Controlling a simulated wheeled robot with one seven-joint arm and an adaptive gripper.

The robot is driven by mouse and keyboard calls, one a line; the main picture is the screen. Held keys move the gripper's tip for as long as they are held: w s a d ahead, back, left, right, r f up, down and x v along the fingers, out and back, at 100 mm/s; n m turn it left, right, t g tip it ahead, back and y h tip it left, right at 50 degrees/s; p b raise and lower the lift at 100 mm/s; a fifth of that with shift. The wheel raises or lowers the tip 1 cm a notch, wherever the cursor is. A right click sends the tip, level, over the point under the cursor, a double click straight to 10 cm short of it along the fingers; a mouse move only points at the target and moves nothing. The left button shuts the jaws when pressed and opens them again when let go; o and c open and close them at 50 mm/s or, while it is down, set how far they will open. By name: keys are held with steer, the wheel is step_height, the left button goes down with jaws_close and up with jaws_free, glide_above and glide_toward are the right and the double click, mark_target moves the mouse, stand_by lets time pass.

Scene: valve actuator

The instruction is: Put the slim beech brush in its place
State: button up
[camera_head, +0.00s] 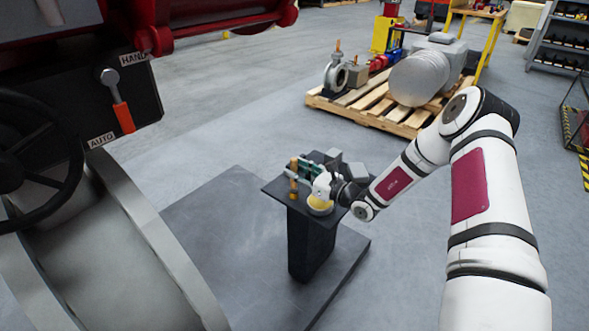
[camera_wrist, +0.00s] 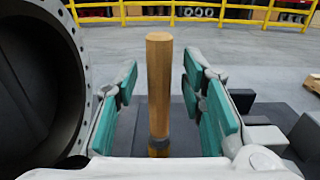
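The slim beech brush (camera_wrist: 159,75) stands upright in the middle of the wrist view, its wooden handle up and a grey band near its lower end. Its bottom is hidden behind my gripper body. My gripper (camera_wrist: 162,103) is open, with one teal-padded finger on each side of the handle and a visible gap on both sides. In the head view the brush (camera_head: 294,182) shows as a thin brown upright at the left of the small dark stand (camera_head: 272,188), beside my gripper (camera_head: 306,172). I cannot make out a place for the brush.
Grey blocks (camera_head: 352,169) lie on the stand behind my gripper. A yellow round thing (camera_head: 320,204) is at its front edge. The large valve body (camera_head: 125,235) with a handwheel (camera_head: 35,150) fills the left. A loaded pallet (camera_head: 375,112) stands farther back; open floor lies between.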

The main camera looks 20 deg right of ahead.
steer(key=p+v, duration=0.1)
steer(key=v, duration=0.9)
steer(key=shift+s+d, duration=0.15)
steer(key=shift+s, duration=0.2)
steer(key=s+a+r+n+g+y, duration=0.2)
steer(key=s+a+r+n+g, duration=1.2)
steer(key=s+a+r+n, duration=0.45)
steer(key=s+d+r+n+g+h, duration=0.1)
steer(key=s+r+n+h, duration=0.2)
steer(key=s, duration=0.3)
steer(key=s+d+r+n+g+h, duration=0.2)
steer(key=s+r+n+h, duration=0.1)
steer(key=s, duration=0.4)
steer(key=s+d+r+n+t+h, duration=0.1)
steer(key=s+d+n+t+h, duration=0.2)
steer(key=s+d+h, duration=0.3)
steer(key=s+d+n, duration=0.1)
steer(key=s+d, duration=0.2)
steer(key=s, duration=0.2)
steer(key=shift+s+r+t+h, duration=0.25)
steer(key=shift+s+t+h, duration=0.05)
